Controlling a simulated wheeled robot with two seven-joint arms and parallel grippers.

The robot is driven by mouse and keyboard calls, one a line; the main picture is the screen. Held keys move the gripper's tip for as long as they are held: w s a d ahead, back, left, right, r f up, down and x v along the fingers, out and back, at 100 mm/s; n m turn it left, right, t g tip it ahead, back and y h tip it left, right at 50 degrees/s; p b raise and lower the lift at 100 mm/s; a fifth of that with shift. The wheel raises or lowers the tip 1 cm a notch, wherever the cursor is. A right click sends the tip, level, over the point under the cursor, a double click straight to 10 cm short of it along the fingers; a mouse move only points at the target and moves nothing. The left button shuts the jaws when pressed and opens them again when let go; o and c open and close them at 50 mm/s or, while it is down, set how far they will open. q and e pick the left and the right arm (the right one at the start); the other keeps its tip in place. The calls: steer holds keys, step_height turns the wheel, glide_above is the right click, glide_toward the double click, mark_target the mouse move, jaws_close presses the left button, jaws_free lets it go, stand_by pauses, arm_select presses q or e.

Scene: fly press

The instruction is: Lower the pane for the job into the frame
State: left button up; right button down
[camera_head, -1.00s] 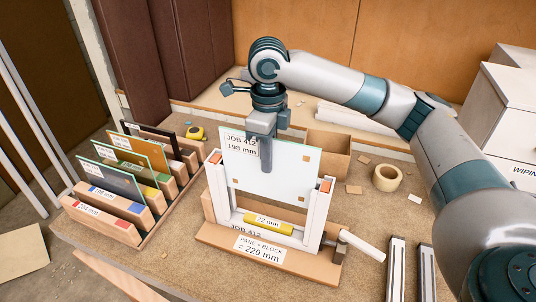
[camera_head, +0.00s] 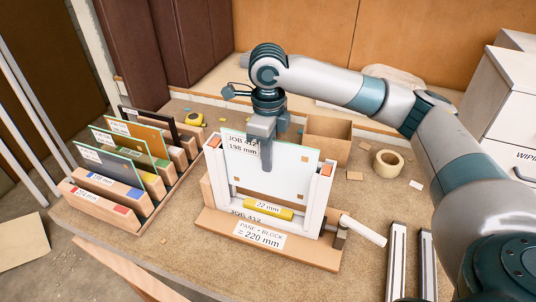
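The clear pane (camera_head: 285,178) has a label reading "JOB 412, 198 mm" at its upper left. My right gripper (camera_head: 265,150) is shut on its top edge and holds it upright, between the two side posts of the white frame (camera_head: 319,205). The pane's lower edge is low in the frame, just above or behind the yellow block (camera_head: 267,209) marked "22 mm"; I cannot tell whether they touch. The frame's wooden base bears a sign (camera_head: 260,235) reading "PANE + BLOCK = 220 mm". My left gripper is out of view.
A wooden rack (camera_head: 105,206) at the left holds several upright panes, with labels including 198 mm and 204 mm. A white-handled clamp (camera_head: 362,230) sticks out at the frame's right. A tape roll (camera_head: 388,163) and an open cardboard box (camera_head: 328,138) stand behind right.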

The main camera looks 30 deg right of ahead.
mark_target(268, 175)
steer(key=shift+f+b, duration=0.9)
steer(key=shift+f, duration=1.95)
steer(key=c, duration=1.9)
jaws_free()
steer(key=shift+r+b, duration=0.3)
steer(key=shift+r, duration=0.45)
step_height(268, 175, up, 14)
steer(key=b, duration=0.2)
steer(key=shift+f+b, duration=0.1)
steer(key=shift+b, duration=0.3)
steer(key=shift+r, duration=1.05)
